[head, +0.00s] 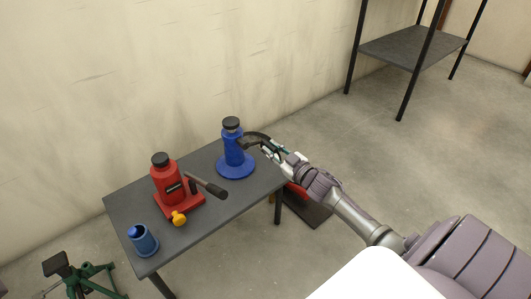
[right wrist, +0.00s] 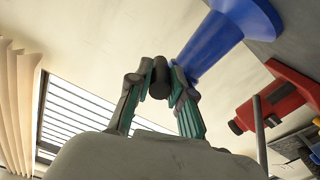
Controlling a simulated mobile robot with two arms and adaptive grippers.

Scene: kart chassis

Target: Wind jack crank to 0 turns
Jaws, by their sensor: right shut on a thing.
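The blue jack (head: 236,162) stands upright on the dark table, with a round blue base and a black top. A dark crank (head: 254,137) reaches out from its upper right side. My right gripper (head: 271,150) is at the outer end of the crank. In the right wrist view, its fingers (right wrist: 160,82) are shut on the dark, round crank grip (right wrist: 158,77). The blue jack (right wrist: 213,45) shows tilted just behind the fingers there. My left gripper is in neither view.
On the table (head: 218,197) stand a red bottle jack (head: 168,185) with a dark handle (head: 208,186), a small yellow object (head: 178,218) and a blue cup-like part (head: 143,241). A green stand (head: 88,278) is at lower left. A black shelf (head: 415,47) stands at upper right.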

